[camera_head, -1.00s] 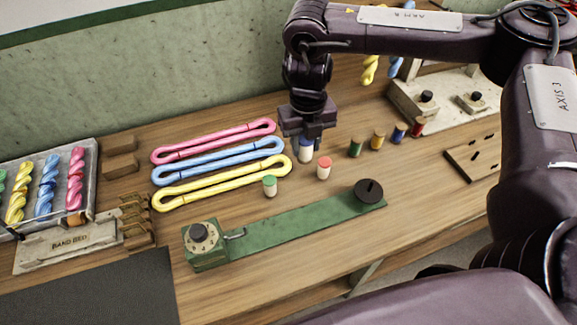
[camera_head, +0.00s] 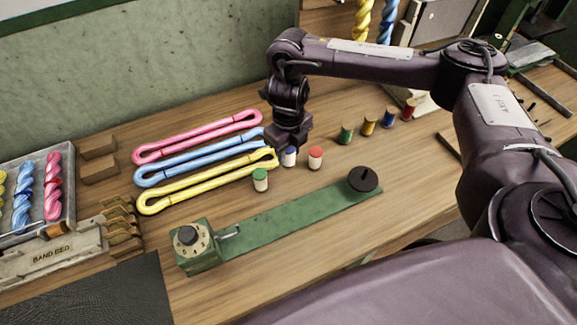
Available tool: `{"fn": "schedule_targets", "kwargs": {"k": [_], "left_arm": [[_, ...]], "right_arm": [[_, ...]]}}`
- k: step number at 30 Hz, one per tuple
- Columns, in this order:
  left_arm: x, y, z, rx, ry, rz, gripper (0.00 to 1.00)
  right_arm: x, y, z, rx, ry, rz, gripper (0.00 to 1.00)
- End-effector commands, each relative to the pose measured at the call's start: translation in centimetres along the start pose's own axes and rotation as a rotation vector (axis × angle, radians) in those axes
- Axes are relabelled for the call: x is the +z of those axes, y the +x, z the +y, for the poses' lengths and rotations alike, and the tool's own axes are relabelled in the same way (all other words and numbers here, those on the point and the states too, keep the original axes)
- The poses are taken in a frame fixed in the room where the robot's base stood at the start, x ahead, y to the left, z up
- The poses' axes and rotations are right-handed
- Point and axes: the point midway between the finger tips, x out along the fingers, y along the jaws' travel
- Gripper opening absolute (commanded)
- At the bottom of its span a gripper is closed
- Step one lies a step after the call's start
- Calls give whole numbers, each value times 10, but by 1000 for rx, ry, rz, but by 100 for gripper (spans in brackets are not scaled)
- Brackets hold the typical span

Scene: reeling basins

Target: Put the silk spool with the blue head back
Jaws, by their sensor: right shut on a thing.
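The silk spool with the blue head (camera_head: 289,157) is white-bodied and upright, under my right gripper (camera_head: 290,147). My right gripper points down and is shut on its head, partly hiding the blue. A white spool with a green head (camera_head: 260,180) stands to its left and nearer. A white spool with a red head (camera_head: 316,158) stands to its right. The blue-headed spool appears in the gap between these two, slightly farther back or a little raised. I cannot tell whether its base touches the bench. My left gripper is not in view.
Pink (camera_head: 197,136), blue (camera_head: 198,163) and yellow (camera_head: 207,181) skeins lie left of the gripper. A green device with a dial (camera_head: 196,246) and a long plate (camera_head: 285,220) lies in front. Several coloured spools (camera_head: 368,124) stand at the back right.

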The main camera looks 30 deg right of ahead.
Motion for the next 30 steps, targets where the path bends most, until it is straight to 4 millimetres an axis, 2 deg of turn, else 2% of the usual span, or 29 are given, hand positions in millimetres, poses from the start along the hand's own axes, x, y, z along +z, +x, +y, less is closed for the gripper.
{"fn": "schedule_targets", "kwargs": {"k": [15,26,27,30], "left_arm": [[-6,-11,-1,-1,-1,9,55],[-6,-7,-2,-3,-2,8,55],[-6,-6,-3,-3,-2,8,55],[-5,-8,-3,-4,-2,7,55]], "right_arm": [[0,57,1,1,1,0,7],[0,62,0,0,0,-1,7],[0,62,0,0,0,-1,35],[0,61,0,0,0,-1,48]]}}
